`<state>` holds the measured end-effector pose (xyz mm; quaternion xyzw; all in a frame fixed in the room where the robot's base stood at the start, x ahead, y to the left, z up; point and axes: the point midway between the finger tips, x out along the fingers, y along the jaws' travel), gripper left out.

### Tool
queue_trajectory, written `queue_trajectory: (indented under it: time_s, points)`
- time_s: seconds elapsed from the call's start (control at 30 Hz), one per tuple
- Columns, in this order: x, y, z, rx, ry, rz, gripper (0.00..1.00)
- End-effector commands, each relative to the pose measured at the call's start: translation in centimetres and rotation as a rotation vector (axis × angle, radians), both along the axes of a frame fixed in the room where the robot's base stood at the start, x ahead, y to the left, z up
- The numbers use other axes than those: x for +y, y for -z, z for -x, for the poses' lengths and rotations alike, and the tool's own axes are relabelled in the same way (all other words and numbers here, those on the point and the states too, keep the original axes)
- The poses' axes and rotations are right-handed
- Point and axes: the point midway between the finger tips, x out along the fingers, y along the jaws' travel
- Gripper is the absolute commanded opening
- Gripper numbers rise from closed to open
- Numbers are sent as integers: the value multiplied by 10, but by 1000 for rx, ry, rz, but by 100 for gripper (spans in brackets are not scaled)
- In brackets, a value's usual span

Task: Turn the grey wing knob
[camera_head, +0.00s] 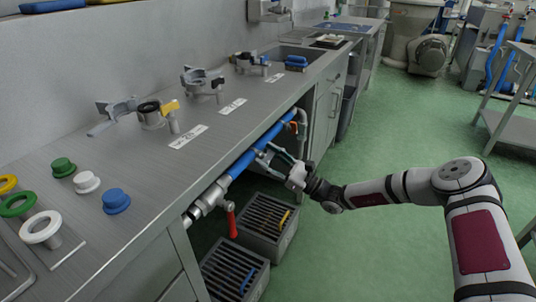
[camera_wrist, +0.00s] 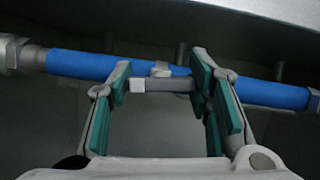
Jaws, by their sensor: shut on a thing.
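The grey wing knob (camera_wrist: 168,85) sits in front of a blue-wrapped pipe (camera_wrist: 85,65) in the wrist view, with its bar lying roughly level across the picture. My gripper (camera_wrist: 163,75) has one green-padded finger at each end of this bar and is shut on it. In the head view my gripper (camera_head: 277,157) reaches under the counter's front edge to the blue pipe (camera_head: 242,164). There the knob is too small and too covered by the fingers to make out clearly.
A red-handled valve (camera_head: 231,218) hangs at the pipe's near end. Two slatted grey crates, one near (camera_head: 206,268) and one farther (camera_head: 287,238), stand below. The counter (camera_head: 140,190) above carries clamps and coloured caps.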

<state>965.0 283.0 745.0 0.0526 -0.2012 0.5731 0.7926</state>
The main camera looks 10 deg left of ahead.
Motion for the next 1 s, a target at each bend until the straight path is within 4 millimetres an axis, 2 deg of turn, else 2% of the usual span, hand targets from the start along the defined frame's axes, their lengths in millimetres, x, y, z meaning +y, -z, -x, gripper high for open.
queue_trajectory:
  time_s: [0.3, 0.87, 0.9, 0.97, 1.0]
  points:
    - [-1, 2, 0, 129, 3, -43, 18]
    - [-1, 3, 0, 158, 2, -52, 18]
    - [-1, 3, 0, 158, 1, -52, 50]
    - [-1, 3, 0, 157, 2, -52, 64]
    - [-1, 2, 0, 156, 1, -53, 67]
